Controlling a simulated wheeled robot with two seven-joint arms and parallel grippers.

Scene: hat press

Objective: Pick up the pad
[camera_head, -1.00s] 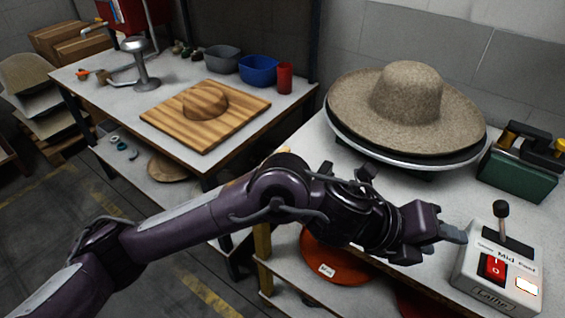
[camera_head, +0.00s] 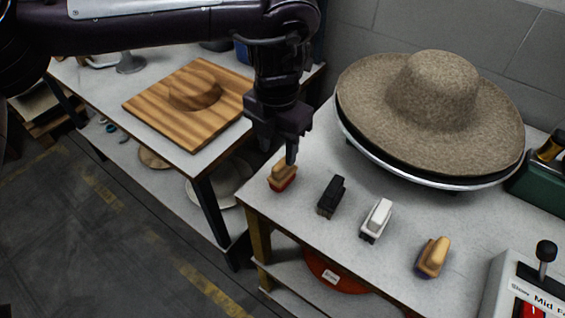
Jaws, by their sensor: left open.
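Several small pads stand in a row along the front of the right table. The leftmost pad (camera_head: 283,176) has a wooden handle and a red base. To its right are a black pad (camera_head: 331,196), a white pad (camera_head: 376,220) and a wooden-handled pad with a dark base (camera_head: 432,257). My left gripper (camera_head: 289,150) points down, open, just above and at the red-based pad; whether it touches the pad I cannot tell. One finger partly overlaps the pad's top. My right gripper is not in view.
A felt hat (camera_head: 437,95) rests on a round stand behind the pads. A control box (camera_head: 528,290) with a lever stands at the front right. A wooden hat block (camera_head: 192,100) lies on the left table. A gap separates the tables.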

